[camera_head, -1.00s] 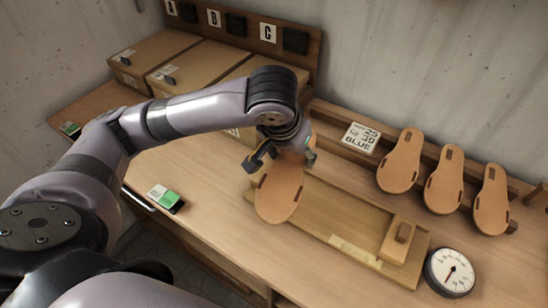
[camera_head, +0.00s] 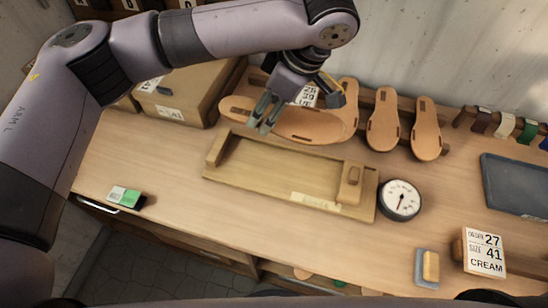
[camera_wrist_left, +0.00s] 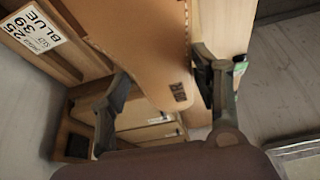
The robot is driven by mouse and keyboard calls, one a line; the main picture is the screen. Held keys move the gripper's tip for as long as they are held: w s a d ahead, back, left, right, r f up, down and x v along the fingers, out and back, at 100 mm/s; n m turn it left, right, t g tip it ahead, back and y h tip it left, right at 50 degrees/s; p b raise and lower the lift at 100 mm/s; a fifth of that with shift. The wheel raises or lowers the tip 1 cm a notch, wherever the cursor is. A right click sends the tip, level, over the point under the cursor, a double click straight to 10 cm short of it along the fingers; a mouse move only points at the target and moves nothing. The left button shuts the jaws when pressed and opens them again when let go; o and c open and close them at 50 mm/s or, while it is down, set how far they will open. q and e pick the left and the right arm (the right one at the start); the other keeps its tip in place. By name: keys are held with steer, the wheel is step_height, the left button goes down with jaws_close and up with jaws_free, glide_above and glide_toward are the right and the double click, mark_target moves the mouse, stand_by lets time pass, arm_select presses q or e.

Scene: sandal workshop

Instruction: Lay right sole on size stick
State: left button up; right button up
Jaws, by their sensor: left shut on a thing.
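My left gripper (camera_head: 297,108) is shut on a tan sole (camera_head: 312,126), holding it across its width. In the head view the sole lies lengthwise left to right, just behind the size stick (camera_head: 270,165); its exact height above the bench cannot be told. The size stick is a wooden board with a fixed end block (camera_head: 218,148) at left and a sliding block (camera_head: 350,184) at right. In the left wrist view the sole (camera_wrist_left: 145,45) is between the two fingers, with a small dark mark near its end. My right gripper is out of view.
More soles (camera_head: 384,120) hang on the back rack, close behind the held one. A round dial gauge (camera_head: 400,200) stands right of the size stick. The bench front is mostly clear.

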arm_select(q)
steer(key=p, duration=0.1)
glide_above(265, 163)
steer(key=d, duration=0.1)
steer(key=f, duration=1.2)
steer(key=shift+s+d+f, duration=0.15)
steer(key=shift+s+f, duration=0.1)
steer(key=shift+f, duration=0.15)
steer(key=shift+f+p, duration=0.35)
steer(key=shift+f, duration=1.9)
steer(key=o, duration=0.8)
steer(key=shift+f, duration=0.1)
steer(key=o, duration=0.4)
steer(key=shift+o, duration=0.2)
